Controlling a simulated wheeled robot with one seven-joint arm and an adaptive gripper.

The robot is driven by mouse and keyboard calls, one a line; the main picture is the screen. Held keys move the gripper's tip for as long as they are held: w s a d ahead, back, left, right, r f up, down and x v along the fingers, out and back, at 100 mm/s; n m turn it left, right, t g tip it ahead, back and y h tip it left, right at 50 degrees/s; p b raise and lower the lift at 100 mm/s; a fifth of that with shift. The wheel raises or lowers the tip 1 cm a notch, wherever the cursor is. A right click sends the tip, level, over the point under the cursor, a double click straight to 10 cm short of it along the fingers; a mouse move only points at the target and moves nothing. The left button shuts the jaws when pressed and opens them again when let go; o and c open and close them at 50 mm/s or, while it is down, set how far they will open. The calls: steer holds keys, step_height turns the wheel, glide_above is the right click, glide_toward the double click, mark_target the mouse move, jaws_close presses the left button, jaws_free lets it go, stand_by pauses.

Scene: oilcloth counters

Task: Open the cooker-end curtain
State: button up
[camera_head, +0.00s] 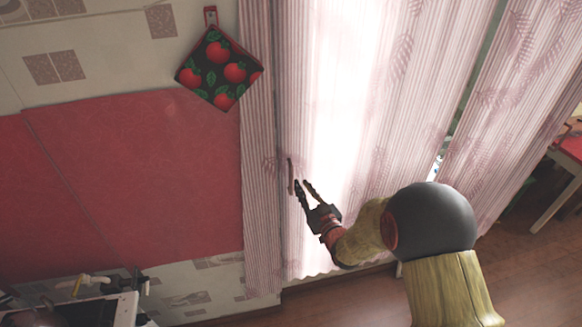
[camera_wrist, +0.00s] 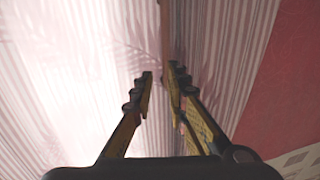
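The pale pink striped curtain with leaf prints (camera_head: 330,100) hangs over a bright opening. A narrower striped panel (camera_head: 262,150) hangs at its left, at the end nearest the cooker-like unit. A short brown upright bar (camera_head: 290,176) shows on the cloth near the dark line between them. My gripper (camera_head: 301,184) is open and empty, its fingertips close to the bar's lower end. In the wrist view, my fingers (camera_wrist: 160,76) are apart and a brown upright strip (camera_wrist: 165,30) shows beyond the gap between them. I cannot tell whether they touch the bar or cloth.
A red panel (camera_head: 140,170) and an apple-print pot holder (camera_head: 218,70) are left of the curtains. A unit with taps or knobs (camera_head: 90,305) stands at the bottom left. Another curtain (camera_head: 520,100) and a red-topped table (camera_head: 570,147) are at the right. Wooden floor (camera_head: 350,300) is below.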

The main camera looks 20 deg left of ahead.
steer(key=x, duration=0.8)
steer(key=shift+s+a+p, duration=0.35)
steer(key=shift+s, duration=0.05)
steer(key=shift+c, duration=0.9)
jaws_close()
